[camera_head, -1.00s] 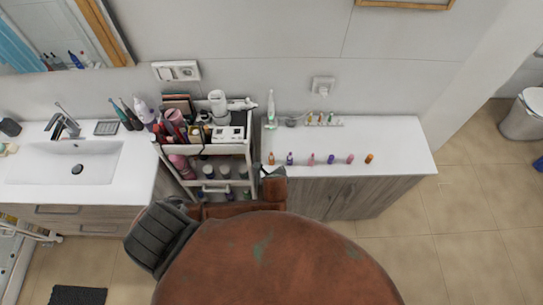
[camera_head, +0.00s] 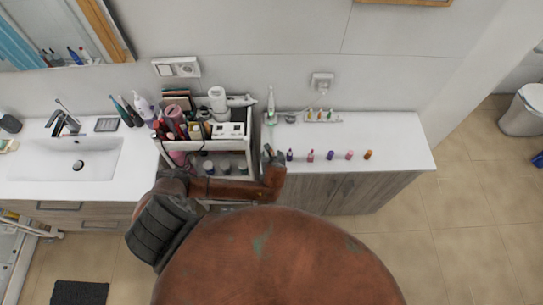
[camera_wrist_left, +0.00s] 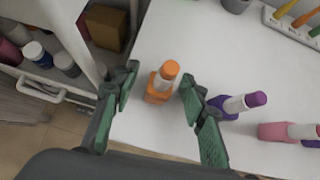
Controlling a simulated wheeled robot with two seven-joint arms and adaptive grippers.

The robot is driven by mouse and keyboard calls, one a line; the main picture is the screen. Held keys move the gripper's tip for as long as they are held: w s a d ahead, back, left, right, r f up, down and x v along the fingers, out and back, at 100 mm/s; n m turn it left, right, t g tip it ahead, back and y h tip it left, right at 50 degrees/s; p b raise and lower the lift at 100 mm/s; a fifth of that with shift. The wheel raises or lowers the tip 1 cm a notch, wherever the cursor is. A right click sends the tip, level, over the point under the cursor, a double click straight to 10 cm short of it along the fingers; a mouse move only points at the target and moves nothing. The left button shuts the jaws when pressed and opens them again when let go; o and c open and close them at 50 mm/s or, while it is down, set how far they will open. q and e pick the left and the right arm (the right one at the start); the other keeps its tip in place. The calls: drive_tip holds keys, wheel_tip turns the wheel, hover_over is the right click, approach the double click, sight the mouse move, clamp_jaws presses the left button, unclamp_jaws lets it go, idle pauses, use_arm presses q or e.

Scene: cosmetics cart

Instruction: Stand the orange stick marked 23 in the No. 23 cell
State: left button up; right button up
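A small orange bottle-shaped stick (camera_wrist_left: 158,87) stands on the white counter near its left edge in the left wrist view; I cannot read a number on it. My left gripper (camera_wrist_left: 155,100) is open, one finger on each side of this stick, with a visible gap on the right. In the head view my left gripper (camera_head: 270,154) is at the left end of the counter's row and mostly hides that stick. Another orange stick (camera_head: 369,155) ends the row at the right. A white rack (camera_wrist_left: 304,33) holds several slim coloured sticks; its cell numbers are not legible. My right gripper is not in view.
Purple (camera_wrist_left: 238,103) and pink (camera_wrist_left: 285,131) sticks stand close to the right of my left gripper. A crowded white cart (camera_head: 249,145) stands left of the counter.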

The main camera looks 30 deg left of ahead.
use_arm(q)
drive_tip(key=shift+w+a+f, duration=0.2)
drive_tip(key=shift+w+f, duration=0.15)
drive_tip(key=shift+f, duration=0.05)
drive_tip(key=shift+c, duration=0.7)
clamp_jaws()
